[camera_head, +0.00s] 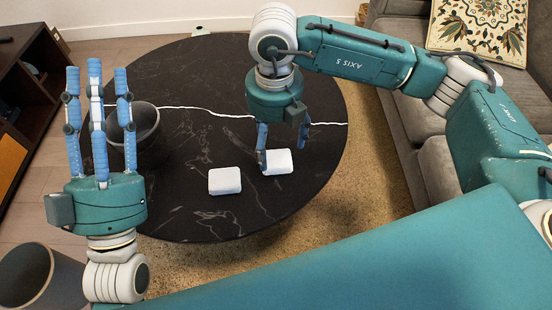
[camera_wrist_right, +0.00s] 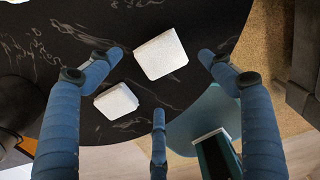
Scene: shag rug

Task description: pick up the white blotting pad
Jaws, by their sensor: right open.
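Two white pads lie flat and apart on the black round table (camera_head: 200,133). One white pad (camera_head: 224,181) is nearer and to the left; the other white pad (camera_head: 276,161) is to its right and slightly farther. My right gripper (camera_head: 280,150) points down over the right pad and hides part of its edge. Contact is unclear. My left gripper (camera_head: 96,68) is open and empty, fingers pointing up, at the left.
A dark cup-like container (camera_head: 148,135) stands on the table's left side, partly behind my left gripper. A dark bin (camera_head: 28,275) is at the lower left. A dark shelf (camera_head: 30,75) stands left and a grey sofa (camera_head: 405,115) right. The table's near middle is clear.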

